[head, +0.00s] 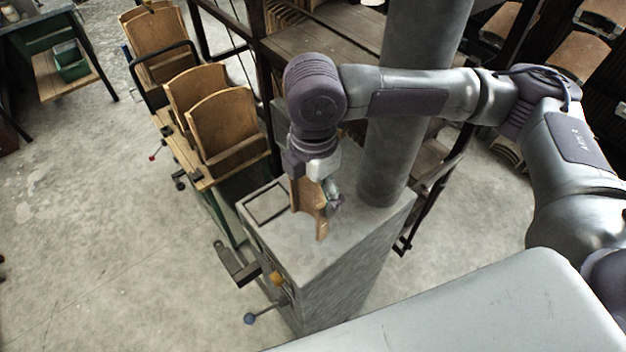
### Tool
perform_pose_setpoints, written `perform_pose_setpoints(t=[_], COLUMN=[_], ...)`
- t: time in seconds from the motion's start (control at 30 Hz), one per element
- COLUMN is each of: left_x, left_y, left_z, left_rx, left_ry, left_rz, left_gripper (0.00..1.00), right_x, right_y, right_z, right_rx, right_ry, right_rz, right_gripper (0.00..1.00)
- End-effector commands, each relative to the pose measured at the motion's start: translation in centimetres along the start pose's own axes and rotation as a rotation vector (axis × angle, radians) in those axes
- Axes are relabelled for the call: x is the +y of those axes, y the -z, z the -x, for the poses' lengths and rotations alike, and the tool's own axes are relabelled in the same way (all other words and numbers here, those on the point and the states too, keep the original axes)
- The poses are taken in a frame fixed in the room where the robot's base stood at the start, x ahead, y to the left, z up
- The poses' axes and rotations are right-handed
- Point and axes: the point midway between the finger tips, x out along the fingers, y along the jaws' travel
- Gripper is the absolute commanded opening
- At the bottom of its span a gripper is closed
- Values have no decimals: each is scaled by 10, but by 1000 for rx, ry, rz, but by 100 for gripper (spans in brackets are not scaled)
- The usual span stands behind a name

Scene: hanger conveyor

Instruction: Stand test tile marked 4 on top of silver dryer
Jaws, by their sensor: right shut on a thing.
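The silver dryer (290,245) is a grey metal box in the middle of the head view, with a thick round column rising from the back of its top. My right gripper (325,197) is over the dryer's top, pointing down, and is shut on a brown tile (308,196). The tile is roughly upright, and its lower part is close to the dryer's top. I cannot tell whether it touches. The gripper hides part of the tile, and no number is readable on it. My left gripper is not in view.
A cart (208,172) with several tan panels stands left of the dryer. Levers with orange and blue knobs (250,318) stick out from the dryer's front. A rectangular recess (267,205) lies at the top's left. A green bin (70,60) sits at far left. Floor at left is clear.

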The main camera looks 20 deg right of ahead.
Motion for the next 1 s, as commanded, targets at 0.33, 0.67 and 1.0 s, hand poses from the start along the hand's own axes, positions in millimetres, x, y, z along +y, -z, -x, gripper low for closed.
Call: perform_pose_setpoints(t=[0.33, 0.67, 1.0], left_x=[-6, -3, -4], left_y=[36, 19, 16], left_z=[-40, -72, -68], left_rx=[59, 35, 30], left_ry=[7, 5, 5], left_rz=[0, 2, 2], left_gripper=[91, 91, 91], right_x=[0, 0, 0], right_y=[0, 0, 0], right_z=[-37, -65, -76], right_rx=[-1, -1, 0], right_ry=[-1, -1, -1], right_rz=[0, 0, 0], right_gripper=[25, 25, 25])
